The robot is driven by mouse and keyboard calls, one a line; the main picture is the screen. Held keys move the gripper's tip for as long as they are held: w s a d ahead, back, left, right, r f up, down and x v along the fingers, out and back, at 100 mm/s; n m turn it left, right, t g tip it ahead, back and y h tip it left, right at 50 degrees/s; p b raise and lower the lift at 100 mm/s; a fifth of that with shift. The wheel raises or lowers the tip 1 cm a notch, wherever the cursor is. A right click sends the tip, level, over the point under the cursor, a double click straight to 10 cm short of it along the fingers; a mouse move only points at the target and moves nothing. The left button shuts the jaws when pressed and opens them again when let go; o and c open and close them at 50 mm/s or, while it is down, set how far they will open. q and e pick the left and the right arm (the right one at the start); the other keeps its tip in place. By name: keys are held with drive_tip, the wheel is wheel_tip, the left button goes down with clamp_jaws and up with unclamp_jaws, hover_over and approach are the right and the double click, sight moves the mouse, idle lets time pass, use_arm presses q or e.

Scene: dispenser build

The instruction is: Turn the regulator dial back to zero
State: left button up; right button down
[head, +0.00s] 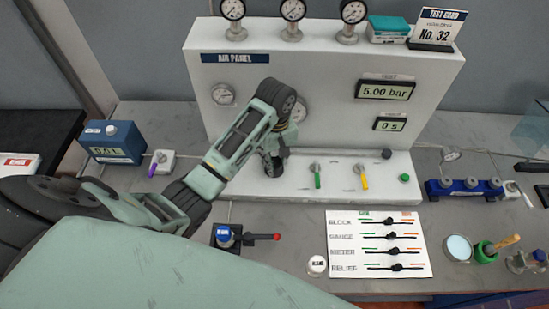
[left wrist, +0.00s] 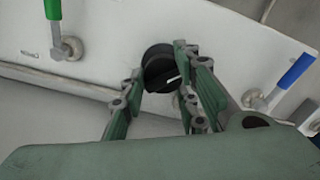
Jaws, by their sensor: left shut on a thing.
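The regulator dial is a round black knob (left wrist: 158,64) with a white pointer line, on the white lower ledge of the air panel (head: 330,65). In the left wrist view the line lies nearly sideways, towards the right finger. My left gripper (head: 272,160) is at the dial from above, with its two fingers (left wrist: 163,84) on either side of it, shut on it. In the head view the gripper and arm mostly hide the dial. The upper display (head: 385,90) reads 5.00 bar. My right gripper is not in view.
A green-handled valve (head: 317,176) and a yellow-handled valve (head: 363,178) stand right of the gripper. A blue-handled valve (left wrist: 292,72) is close on the dial's other side. A printed card with sliders (head: 345,259) lies in front; a blue box (head: 113,143) stands left.

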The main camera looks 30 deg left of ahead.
sight(277, 159)
use_arm(q)
drive_tip(key=shift+d, duration=0.3)
drive_tip(key=o, duration=0.8)
drive_tip(key=shift+o, duration=1)
drive_tip(key=shift+w+f, duration=0.1)
drive_tip(key=shift+w, duration=0.1)
drive_tip(key=shift+s+a, duration=0.1)
wheel_tip(277, 159, up, 12)
